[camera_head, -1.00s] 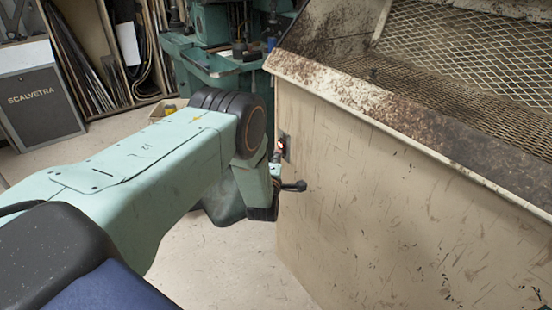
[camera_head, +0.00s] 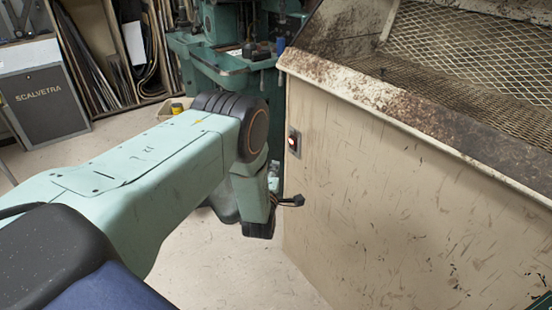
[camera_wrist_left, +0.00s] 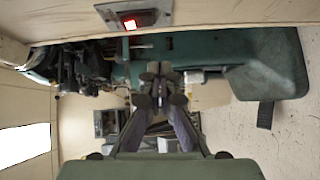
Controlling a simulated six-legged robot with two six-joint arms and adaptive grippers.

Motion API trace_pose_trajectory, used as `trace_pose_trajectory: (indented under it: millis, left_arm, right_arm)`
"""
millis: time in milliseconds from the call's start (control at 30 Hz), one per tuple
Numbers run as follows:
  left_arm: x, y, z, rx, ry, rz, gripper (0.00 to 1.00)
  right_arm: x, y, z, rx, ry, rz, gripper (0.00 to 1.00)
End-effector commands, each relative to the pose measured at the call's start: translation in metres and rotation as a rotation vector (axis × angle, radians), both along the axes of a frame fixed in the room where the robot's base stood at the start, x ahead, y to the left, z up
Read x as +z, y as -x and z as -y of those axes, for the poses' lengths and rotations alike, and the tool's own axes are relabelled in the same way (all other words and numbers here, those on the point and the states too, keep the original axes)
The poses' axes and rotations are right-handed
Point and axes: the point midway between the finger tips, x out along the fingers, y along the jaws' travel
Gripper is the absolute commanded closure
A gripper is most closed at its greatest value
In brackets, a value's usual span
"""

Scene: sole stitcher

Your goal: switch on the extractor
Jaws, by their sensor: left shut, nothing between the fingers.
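The extractor (camera_head: 400,215) is a scuffed beige cabinet with a dirty mesh top, filling the right of the head view. Its switch (camera_head: 292,142) sits on a small metal plate near the cabinet's left edge and glows red. In the left wrist view the lit red switch (camera_wrist_left: 130,22) shows at the top, clear of the fingers. My left gripper (camera_head: 297,200) is below the switch, by the cabinet's side; whether it touches the panel I cannot tell. Its fingers (camera_wrist_left: 160,78) are shut and empty in the wrist view. My right gripper is not in view.
A green machine (camera_head: 225,65) stands behind, left of the extractor. A dark SCALVETRA board (camera_head: 42,105) and a rack of sheets (camera_head: 100,60) are at the far left. A small yellow item in a box (camera_head: 176,108) lies behind my arm. Floor below the gripper is clear.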

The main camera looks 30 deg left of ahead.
Motion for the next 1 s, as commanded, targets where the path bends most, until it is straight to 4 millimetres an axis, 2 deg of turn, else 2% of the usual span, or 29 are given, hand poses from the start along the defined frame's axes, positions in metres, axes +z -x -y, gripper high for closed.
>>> trace_pose_trajectory:
  millis: [133, 333, 1000]
  left_arm:
    - [-0.001, 0.026, 0.012, -0.002, 0.001, -0.004, 1.00]
    - [-0.004, 0.046, 0.021, -0.002, 0.000, -0.001, 1.00]
    - [-0.005, 0.054, 0.022, -0.001, -0.004, -0.002, 1.00]
  right_arm:
    - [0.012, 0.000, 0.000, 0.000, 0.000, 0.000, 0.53]
    - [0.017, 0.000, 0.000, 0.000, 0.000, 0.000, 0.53]
    - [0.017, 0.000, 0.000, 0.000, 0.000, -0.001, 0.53]
